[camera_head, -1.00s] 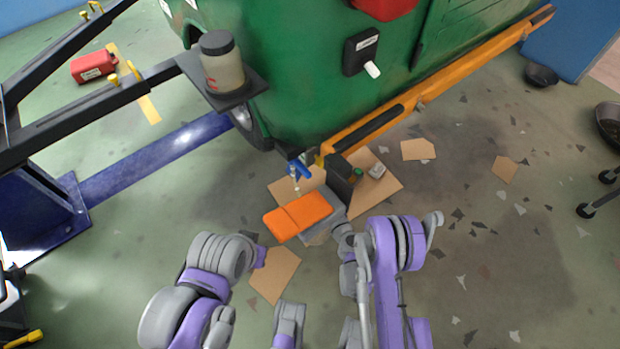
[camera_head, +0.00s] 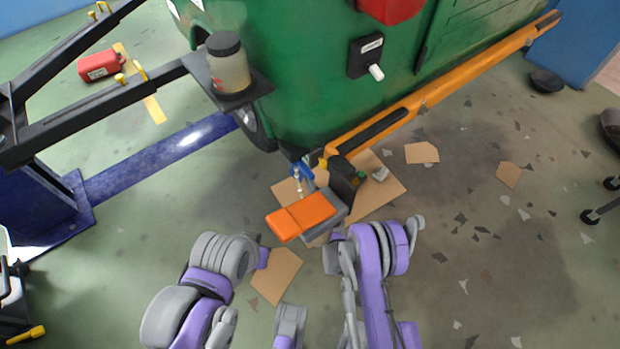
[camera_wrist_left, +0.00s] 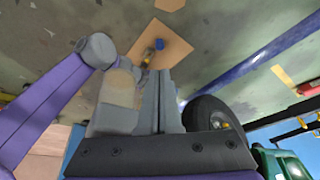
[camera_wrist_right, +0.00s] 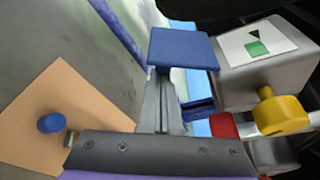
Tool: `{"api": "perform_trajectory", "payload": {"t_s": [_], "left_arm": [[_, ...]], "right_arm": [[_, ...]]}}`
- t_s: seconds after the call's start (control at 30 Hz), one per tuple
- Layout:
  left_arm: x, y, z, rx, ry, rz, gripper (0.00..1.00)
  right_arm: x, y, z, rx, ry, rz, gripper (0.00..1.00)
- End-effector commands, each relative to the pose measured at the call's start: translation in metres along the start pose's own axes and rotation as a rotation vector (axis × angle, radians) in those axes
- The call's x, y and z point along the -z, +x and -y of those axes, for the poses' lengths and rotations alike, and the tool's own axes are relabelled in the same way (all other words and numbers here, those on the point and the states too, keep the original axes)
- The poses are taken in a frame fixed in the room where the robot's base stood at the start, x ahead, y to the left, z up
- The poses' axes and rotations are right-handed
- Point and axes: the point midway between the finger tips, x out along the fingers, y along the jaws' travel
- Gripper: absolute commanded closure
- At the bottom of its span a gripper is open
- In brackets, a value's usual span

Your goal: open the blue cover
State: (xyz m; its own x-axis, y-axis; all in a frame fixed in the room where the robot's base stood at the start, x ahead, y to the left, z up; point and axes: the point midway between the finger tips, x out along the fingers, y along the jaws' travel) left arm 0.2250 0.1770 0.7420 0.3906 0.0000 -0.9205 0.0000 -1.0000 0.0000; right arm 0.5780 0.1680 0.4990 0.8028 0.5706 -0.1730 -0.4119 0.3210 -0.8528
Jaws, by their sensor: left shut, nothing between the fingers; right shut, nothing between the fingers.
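The blue cover (camera_wrist_right: 184,47) is a flat square blue plate in the right wrist view, just ahead of my right gripper (camera_wrist_right: 163,82). The right fingers are shut and empty. Their tips lie by the plate's lower left edge; I cannot tell whether they touch it. In the head view a small blue part (camera_head: 302,170) shows near the low end of the orange rail; I cannot tell whether it is the cover. My left gripper (camera_wrist_left: 164,75) is shut and empty, pointing toward a cardboard sheet (camera_wrist_left: 158,44) in the left wrist view. My fingertips cannot be made out in the head view.
A grey box with a white label (camera_wrist_right: 258,42), a yellow knob (camera_wrist_right: 281,115) and a red part (camera_wrist_right: 222,125) stand right of the cover. The green vehicle (camera_head: 300,90) and orange rail (camera_head: 440,90) fill the back. An orange pad (camera_head: 302,215) is near my arms.

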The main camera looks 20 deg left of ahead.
Motion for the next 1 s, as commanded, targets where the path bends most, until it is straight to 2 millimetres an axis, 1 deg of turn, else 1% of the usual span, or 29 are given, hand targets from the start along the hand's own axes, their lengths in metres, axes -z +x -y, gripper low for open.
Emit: {"api": "perform_trajectory", "payload": {"t_s": [0.17,0.27,0.37,0.5,0.6,0.7,0.8,1.0], "left_arm": [[0.000,0.000,0.000,0.000,0.000,0.000,1.00],[-0.002,0.006,0.000,0.000,0.000,0.002,1.00],[-0.007,0.021,0.000,0.000,0.000,0.008,1.00],[-0.015,0.047,0.000,0.000,0.000,0.017,1.00],[-0.019,0.061,0.000,0.000,0.000,0.021,1.00],[-0.021,0.070,0.000,0.000,0.000,0.023,1.00],[-0.022,0.073,0.000,0.000,0.000,0.024,1.00],[-0.021,0.072,0.000,0.000,0.000,0.024,1.00]], "right_arm": [[0.000,0.000,0.000,0.000,0.000,0.000,1.00],[0.000,0.000,-0.002,-0.005,0.013,0.001,1.00],[-0.001,0.000,-0.005,-0.019,0.049,0.001,1.00],[-0.004,-0.001,-0.010,-0.047,0.126,0.001,1.00],[-0.008,-0.002,-0.011,-0.067,0.184,0.002,1.00],[-0.012,-0.004,-0.011,-0.082,0.228,0.002,1.00],[-0.014,-0.005,-0.009,-0.090,0.253,0.001,1.00],[-0.016,-0.005,-0.007,-0.091,0.261,0.001,1.00]]}}
